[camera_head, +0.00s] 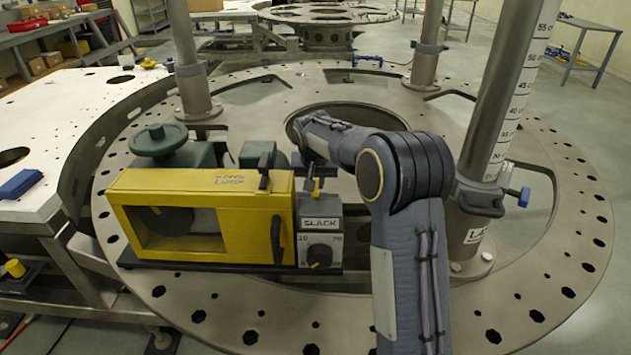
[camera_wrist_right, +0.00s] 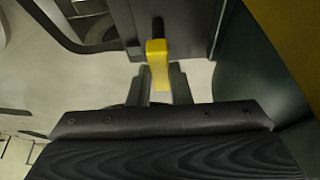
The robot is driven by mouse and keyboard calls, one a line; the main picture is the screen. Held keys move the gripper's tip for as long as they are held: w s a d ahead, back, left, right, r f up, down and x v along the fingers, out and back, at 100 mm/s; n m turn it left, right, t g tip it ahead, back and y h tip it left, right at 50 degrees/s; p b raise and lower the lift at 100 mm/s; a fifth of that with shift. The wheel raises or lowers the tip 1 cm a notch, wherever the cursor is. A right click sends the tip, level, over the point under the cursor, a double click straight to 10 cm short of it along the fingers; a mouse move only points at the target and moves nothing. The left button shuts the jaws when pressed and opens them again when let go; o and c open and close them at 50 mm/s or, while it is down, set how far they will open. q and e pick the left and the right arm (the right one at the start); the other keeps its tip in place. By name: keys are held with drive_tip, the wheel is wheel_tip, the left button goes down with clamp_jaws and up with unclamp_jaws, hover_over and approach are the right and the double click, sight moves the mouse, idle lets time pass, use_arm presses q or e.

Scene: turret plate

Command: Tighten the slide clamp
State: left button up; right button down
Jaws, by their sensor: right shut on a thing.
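A yellow housing (camera_head: 185,222) with a window stands on the turret plate in the head view. At its right end is a grey block (camera_head: 319,225) marked SLACK, with a dial and a yellow pointer (camera_head: 318,254). A small yellow lever (camera_head: 315,190) stands on top of this block. My right gripper (camera_head: 314,181) reaches it from above and behind. In the wrist view, the yellow lever (camera_wrist_right: 158,62) sits between the two fingertips (camera_wrist_right: 161,84), which are shut on it. Which part is the slide clamp is not labelled. My left gripper is out of view.
A black lever (camera_head: 265,170) stands beside the OPEN/LOCK label. A green handwheel (camera_head: 157,139) is behind the housing. A scaled post (camera_head: 508,100) with a blue knob (camera_head: 524,196) rises at right. The perforated turret plate (camera_head: 560,260) is bare at the right front.

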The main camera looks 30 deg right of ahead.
drive_tip(key=c, duration=1.3)
unclamp_jaws()
drive_tip(key=shift+r, duration=0.1)
drive_tip(key=v, duration=0.7)
drive_tip(key=shift+s+a+r+b, duration=0.1)
drive_tip(key=shift+r+b, duration=0.2)
drive_tip(key=shift+b, duration=0.05)
